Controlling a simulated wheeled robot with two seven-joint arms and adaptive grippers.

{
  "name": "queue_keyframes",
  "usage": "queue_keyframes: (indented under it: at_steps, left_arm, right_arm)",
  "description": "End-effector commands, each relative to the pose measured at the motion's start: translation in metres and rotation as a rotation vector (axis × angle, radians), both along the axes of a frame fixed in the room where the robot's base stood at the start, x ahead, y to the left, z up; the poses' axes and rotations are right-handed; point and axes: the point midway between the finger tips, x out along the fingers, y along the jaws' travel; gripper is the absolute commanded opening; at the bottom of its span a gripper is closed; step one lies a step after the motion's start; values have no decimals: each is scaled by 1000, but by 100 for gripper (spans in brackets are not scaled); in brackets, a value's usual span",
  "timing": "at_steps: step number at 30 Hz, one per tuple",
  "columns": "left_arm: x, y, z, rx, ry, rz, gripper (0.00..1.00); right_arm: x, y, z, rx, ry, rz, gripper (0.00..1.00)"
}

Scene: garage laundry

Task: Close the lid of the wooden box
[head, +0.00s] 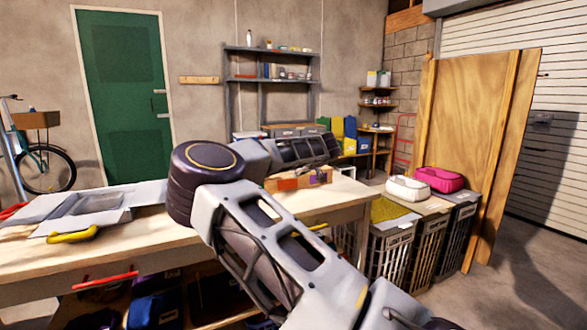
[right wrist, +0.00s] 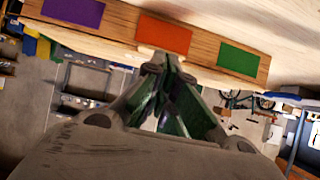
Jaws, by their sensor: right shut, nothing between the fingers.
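The wooden box (head: 290,183) sits near the far right end of the workbench, partly hidden by my right arm. In the right wrist view the wooden box (right wrist: 110,25) runs across the top, with purple, orange and green patches on its side. I cannot tell clearly how its lid stands. My right gripper (head: 320,149) is above and behind the box in the head view. In the right wrist view my right gripper (right wrist: 165,64) is shut and empty, its tips close to the box edge by the orange patch; contact is unclear. My left gripper is not in view.
Laundry baskets (head: 430,245) stand right of the bench. A tall wooden panel (head: 465,130) stands behind them. Bench room right of the box is clear.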

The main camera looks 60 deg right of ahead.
Motion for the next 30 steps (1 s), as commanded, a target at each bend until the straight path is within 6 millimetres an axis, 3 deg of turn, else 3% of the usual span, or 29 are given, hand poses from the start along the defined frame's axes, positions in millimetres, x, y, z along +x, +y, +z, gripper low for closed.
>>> queue_keyframes:
  at_steps: [18, 30]
  left_arm:
    - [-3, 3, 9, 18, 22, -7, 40]
    - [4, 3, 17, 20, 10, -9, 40]
  right_arm:
    - [-47, 27, -19, 1, 1, 1, 0]
    - [-55, 32, -22, 0, 0, 2, 0]
